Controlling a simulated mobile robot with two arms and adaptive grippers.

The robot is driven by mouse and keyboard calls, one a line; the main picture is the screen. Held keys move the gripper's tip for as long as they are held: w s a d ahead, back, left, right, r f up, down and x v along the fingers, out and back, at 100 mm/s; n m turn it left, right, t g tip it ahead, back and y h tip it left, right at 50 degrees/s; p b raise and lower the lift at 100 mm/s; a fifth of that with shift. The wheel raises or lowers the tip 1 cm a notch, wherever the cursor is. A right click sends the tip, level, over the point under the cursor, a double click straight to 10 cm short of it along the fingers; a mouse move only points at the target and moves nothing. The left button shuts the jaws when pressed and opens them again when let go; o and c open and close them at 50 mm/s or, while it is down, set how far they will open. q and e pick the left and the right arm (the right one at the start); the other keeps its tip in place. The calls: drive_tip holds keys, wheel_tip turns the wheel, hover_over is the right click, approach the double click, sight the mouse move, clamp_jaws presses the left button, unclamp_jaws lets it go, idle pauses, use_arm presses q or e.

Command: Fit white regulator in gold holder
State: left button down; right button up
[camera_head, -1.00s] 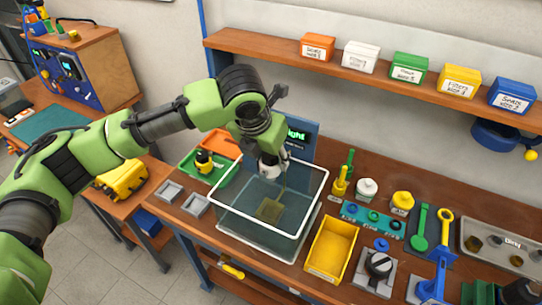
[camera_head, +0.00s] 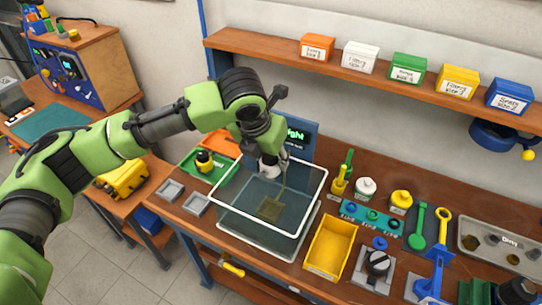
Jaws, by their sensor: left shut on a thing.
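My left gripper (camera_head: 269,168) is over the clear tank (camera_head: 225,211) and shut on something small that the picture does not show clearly. A thin upright rod runs beside the fingers down to a square olive-gold piece (camera_head: 270,208) seen in the tank; I cannot tell whether the fingers hold this rod. The olive-gold piece may be the gold holder. My right gripper is not in view.
A yellow bin (camera_head: 329,248) stands right of the tank. A yellow round part (camera_head: 401,200), a teal rack (camera_head: 370,217) and a grey tray (camera_head: 490,246) fill the bench's right side. A green tray (camera_head: 208,172) and two grey holders lie left. A blue panel rises behind the tank.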

use_arm(q)
drive_tip(key=shift+f+p, duration=0.6)
drive_tip(key=shift+f, duration=1.2)
idle(1.5)
drive_tip(key=shift+f+p, duration=0.5)
drive_tip(key=shift+f, duration=1.9)
idle(2.3)
